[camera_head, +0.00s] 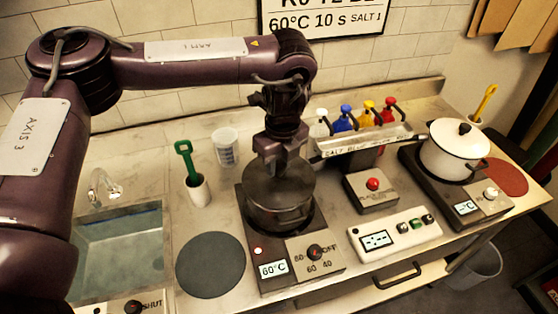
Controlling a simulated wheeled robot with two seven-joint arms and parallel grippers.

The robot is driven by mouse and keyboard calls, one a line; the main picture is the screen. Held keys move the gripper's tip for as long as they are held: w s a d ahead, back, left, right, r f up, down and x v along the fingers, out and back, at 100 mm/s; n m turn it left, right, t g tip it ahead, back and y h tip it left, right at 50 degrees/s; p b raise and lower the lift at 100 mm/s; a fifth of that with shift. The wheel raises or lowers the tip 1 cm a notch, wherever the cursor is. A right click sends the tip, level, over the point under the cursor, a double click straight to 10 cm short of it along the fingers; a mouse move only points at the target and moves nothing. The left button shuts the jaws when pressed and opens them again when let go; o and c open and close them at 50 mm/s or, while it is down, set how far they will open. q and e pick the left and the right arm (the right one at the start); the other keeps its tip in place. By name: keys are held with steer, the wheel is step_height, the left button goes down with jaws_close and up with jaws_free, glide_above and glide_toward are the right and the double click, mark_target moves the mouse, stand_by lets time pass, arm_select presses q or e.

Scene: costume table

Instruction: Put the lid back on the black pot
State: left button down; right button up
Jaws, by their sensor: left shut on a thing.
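The black pot (276,214) stands on the left hot plate (250,235), whose display reads 60°C. A dark round lid (262,186) is over the pot's mouth, roughly level. I cannot tell whether it touches the rim or hangs slightly above it. My left gripper (279,168) points straight down over the middle of the lid and is shut on it. The fingers hide the lid's knob. My right gripper is not in view.
A dark round mat (210,265) lies bare left of the hot plate, beside the sink (119,250). A white cup with a green tool (190,165) and a clear beaker (225,147) stand behind. At right are a bottle rack (365,143), red-button box (372,190) and white lidded pot (453,153).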

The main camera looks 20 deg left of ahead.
arm_select(q)
steer(key=c, duration=0.5)
jaws_free()
steer(key=shift+r, duration=0.1)
steer(key=shift+r+p, duration=3.45)
steer(key=shift+p, duration=0.45)
steer(key=shift+f, duration=0.1)
jaws_close()
